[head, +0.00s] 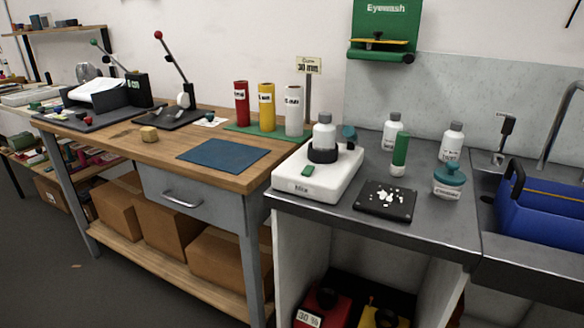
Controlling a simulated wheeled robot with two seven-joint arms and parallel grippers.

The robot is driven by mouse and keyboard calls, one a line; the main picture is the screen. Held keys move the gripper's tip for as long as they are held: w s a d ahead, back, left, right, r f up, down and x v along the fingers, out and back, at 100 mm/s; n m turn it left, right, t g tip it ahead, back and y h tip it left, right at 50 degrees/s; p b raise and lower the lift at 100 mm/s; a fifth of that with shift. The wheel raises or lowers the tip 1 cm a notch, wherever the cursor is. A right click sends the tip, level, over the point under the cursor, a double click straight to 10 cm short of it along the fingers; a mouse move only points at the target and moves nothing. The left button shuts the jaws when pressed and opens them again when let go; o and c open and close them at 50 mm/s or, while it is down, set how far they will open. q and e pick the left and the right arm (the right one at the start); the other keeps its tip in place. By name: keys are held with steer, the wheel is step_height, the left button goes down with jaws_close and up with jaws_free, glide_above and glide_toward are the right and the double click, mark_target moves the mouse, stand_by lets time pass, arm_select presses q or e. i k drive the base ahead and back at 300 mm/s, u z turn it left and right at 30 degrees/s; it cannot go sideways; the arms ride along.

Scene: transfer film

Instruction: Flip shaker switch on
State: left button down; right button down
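The shaker (300,188) is a white, low box at the left end of the grey counter, with a small label on its front. A green switch (308,171) sits on its top near the front left. I cannot tell which way the switch is set. A white bottle (324,132) stands upright on the shaker in a black ring holder (322,155). Neither of my grippers shows in the head view.
Beside the shaker are a black tray (372,205) with white pieces, a green-topped tube (399,152), a teal-lidded jar (448,182) and white bottles (451,142). A wooden bench (150,150) adjoins on the left, a sink with a blue bin (545,215) on the right.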

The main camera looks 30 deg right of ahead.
mark_target(308, 170)
steer(key=u, duration=0.75)
steer(key=i, duration=0.35)
steer(key=z, duration=1.9)
